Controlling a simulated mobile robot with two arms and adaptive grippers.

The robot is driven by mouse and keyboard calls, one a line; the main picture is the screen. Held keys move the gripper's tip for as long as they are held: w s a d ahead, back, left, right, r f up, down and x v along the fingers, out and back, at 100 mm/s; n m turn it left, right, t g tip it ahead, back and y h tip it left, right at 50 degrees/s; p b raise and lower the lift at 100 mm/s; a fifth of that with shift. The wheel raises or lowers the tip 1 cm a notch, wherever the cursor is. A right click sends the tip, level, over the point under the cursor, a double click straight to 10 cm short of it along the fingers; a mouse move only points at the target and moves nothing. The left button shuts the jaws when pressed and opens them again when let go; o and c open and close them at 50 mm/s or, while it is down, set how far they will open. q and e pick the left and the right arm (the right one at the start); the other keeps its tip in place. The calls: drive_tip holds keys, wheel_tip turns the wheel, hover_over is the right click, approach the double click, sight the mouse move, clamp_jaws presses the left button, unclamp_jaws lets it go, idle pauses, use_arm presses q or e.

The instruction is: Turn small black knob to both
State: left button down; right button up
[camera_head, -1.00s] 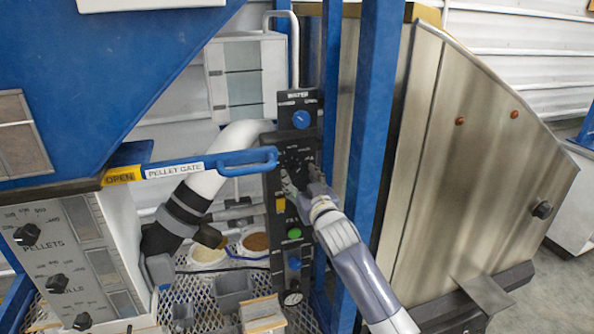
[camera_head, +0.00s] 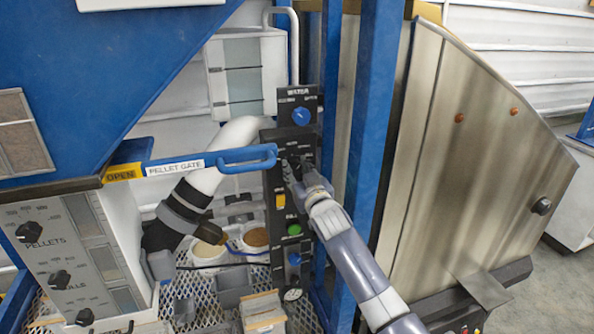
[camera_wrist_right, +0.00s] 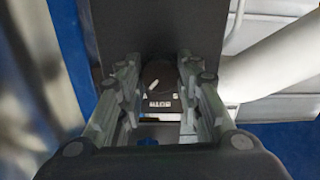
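The small black knob (camera_wrist_right: 158,76) with a white pointer mark sits on the black control panel (camera_head: 279,240). In the right wrist view a white label below the knob appears upside down and seems to read "BOTH". My right gripper (camera_head: 293,172) is at the panel, below the blue water knob (camera_head: 301,116), and hides most of the black knob in the head view. In the right wrist view its fingers (camera_wrist_right: 158,72) stand apart on both sides of the knob; a narrow gap seems to remain, and contact is not clear.
A green button (camera_head: 294,229) and another blue knob (camera_head: 294,258) are lower on the panel. A blue post (camera_head: 372,130) stands close to the right of my arm. The blue pellet gate handle (camera_head: 245,158) reaches close to the panel's left side.

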drive_tip(key=shift+n, duration=0.3)
drive_tip(key=n, duration=0.3)
drive_tip(key=shift+b, duration=0.3)
drive_tip(key=shift+n, duration=2)
drive_tip(key=shift+a, duration=0.1)
drive_tip(key=o, duration=1.1)
drive_tip(key=shift+c, duration=0.2)
drive_tip(key=shift+s, duration=0.15)
